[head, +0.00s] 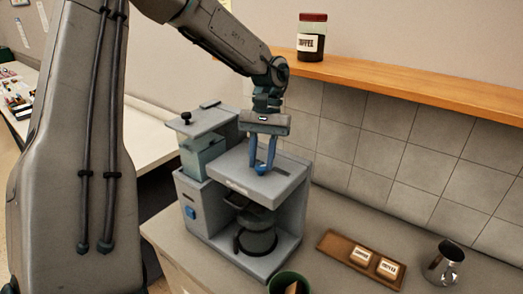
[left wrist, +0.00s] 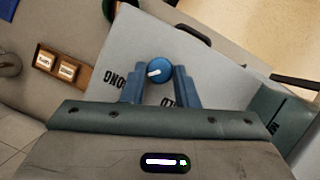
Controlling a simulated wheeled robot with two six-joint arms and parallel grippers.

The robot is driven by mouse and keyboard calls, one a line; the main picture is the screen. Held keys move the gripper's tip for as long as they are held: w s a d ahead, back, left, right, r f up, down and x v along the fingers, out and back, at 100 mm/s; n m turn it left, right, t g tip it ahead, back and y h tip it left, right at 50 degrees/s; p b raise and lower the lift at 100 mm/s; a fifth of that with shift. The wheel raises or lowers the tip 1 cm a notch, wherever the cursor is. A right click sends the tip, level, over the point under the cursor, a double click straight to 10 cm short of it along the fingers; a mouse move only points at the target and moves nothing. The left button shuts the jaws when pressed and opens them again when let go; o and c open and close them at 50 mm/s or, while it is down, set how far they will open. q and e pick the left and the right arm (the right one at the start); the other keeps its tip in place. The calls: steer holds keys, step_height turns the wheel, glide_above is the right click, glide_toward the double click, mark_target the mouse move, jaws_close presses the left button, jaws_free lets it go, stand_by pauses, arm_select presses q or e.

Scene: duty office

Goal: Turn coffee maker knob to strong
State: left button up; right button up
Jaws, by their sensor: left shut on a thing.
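The coffee maker (head: 280,186) stands on the counter, a grey boxy machine with a glass pot (head: 258,232) in its bay. A blue round knob with a white pointer mark (left wrist: 159,72) sits on its top plate, with partly hidden black lettering on both sides. My left gripper (head: 262,170) comes down from above onto the top plate. In the left wrist view its blue fingers (left wrist: 160,88) are on either side of the knob, shut on it. The knob is mostly hidden by the fingers in the head view. My right gripper is not in view.
A wooden tray (head: 335,244) with two small labelled blocks, a metal pitcher (head: 443,262) and a green cup (head: 290,281) stand near the machine. A shelf (head: 400,88) with a red-lidded jar (head: 312,38) runs along the tiled wall above.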

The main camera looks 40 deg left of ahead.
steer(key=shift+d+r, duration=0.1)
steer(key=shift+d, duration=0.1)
arm_select(q)
steer(key=o, duration=1)
